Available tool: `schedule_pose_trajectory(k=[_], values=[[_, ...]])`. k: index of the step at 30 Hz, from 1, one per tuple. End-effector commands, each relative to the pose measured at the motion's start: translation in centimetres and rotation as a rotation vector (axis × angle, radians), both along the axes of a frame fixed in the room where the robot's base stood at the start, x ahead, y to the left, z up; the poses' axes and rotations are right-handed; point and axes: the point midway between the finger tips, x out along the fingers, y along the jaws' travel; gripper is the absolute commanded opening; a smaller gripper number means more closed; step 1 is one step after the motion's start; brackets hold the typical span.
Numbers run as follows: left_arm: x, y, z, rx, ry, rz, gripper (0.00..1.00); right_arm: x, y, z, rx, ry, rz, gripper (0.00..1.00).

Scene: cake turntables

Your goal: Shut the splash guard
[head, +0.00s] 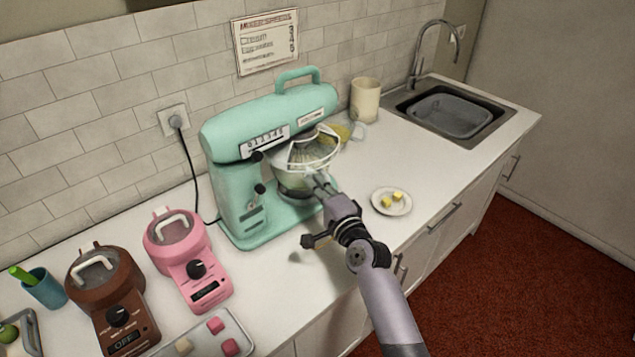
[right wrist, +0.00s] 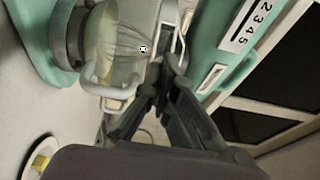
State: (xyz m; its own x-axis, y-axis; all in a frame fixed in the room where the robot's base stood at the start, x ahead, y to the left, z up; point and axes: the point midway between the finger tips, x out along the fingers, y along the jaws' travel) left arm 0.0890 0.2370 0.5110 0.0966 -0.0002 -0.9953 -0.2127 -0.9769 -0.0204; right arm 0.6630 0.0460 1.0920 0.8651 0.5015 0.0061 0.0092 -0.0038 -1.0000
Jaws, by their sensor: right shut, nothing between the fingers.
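The teal stand mixer (head: 232,190) stands on the counter against the tiled wall. Its splash guard (head: 318,150), a clear shield with a white rim, sits at the mixing bowl (head: 290,185) under the mixer head. In the right wrist view the clear guard or bowl wall (right wrist: 125,45) shows with the whisk behind it and a pale handle (right wrist: 95,85) in front. My right gripper (head: 314,180) is shut and empty at the front of the bowl, close to the guard; I cannot tell whether it touches. It also shows in the right wrist view (right wrist: 165,75). My left gripper is not in view.
A small plate (head: 377,204) with yellow pieces lies right of my right arm. A pink appliance (head: 190,262) and a brown one (head: 108,300) stand left of the mixer. A beige canister (head: 365,103) and a sink (head: 480,115) are at the back right.

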Motion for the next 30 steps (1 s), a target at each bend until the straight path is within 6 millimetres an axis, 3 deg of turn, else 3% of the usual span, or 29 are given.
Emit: schedule_pose_trajectory(k=[14, 30], values=[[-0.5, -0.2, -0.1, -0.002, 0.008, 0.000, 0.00, -0.5, -0.4, 0.2, 0.003, -0.003, -0.001, 0.00], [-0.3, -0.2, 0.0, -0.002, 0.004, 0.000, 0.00, -9.1, -5.3, -0.1, 0.001, 0.000, -0.001, 0.00]])
